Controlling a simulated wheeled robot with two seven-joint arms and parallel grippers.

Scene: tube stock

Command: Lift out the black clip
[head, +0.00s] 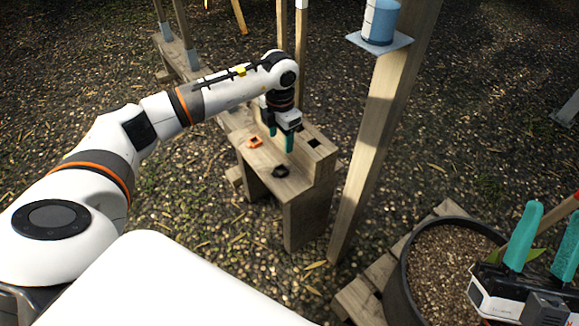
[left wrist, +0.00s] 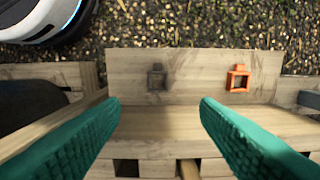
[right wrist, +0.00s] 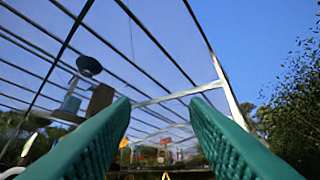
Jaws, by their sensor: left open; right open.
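The black clip (head: 280,171) lies on the lower ledge of a wooden bench (head: 300,192), near its front edge. In the left wrist view the clip (left wrist: 157,77) shows as a dark square ring with a small tab, on bare wood. My left gripper (head: 281,140) is open and empty, above the bench and a little behind the clip. Its green fingers (left wrist: 160,105) point toward the bench, with the clip beyond them and nothing between them. My right gripper (head: 545,225) is open at the lower right, far from the clip; its fingers (right wrist: 160,110) frame only distant background.
An orange clip (head: 255,142) lies on the same ledge, left of and behind the black one. A raised block with square holes (head: 314,143) backs the ledge. A wooden post (head: 385,120) bearing a blue cup (head: 381,20) stands right. A soil-filled pot (head: 408,275) is front right.

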